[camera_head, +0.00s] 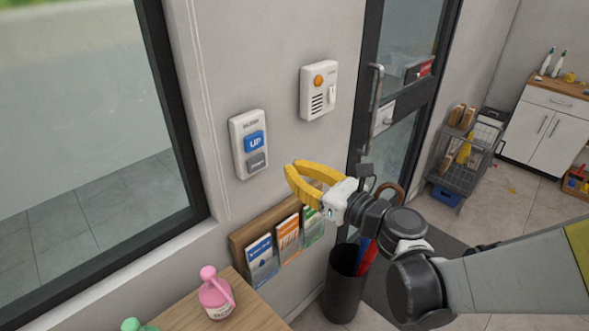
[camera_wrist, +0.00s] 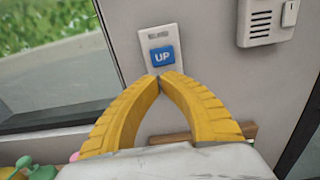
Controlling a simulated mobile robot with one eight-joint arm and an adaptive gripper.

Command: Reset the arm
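My gripper (camera_head: 291,170) has yellow curved fingers and is stretched out toward the wall from the right in the head view. In the wrist view, the fingertips of my gripper (camera_wrist: 165,76) meet in a closed arch with nothing between them. A white switch panel (camera_head: 237,122) with a blue UP button (camera_head: 254,142) and a grey button (camera_head: 257,161) is on the wall, left of the gripper. In the wrist view the UP button (camera_wrist: 163,56) shows just above the fingertips; the grey button is hidden behind them. Whether the fingertips touch the panel is unclear.
A white intercom (camera_head: 318,92) with an orange button is on the wall right of the panel. A wooden brochure rack (camera_head: 240,241) is below the gripper. A pink bottle (camera_head: 215,297) stands on a wooden counter (camera_head: 183,318). A dark bin (camera_head: 343,293) stands on the floor. A glass door (camera_head: 398,80) is behind.

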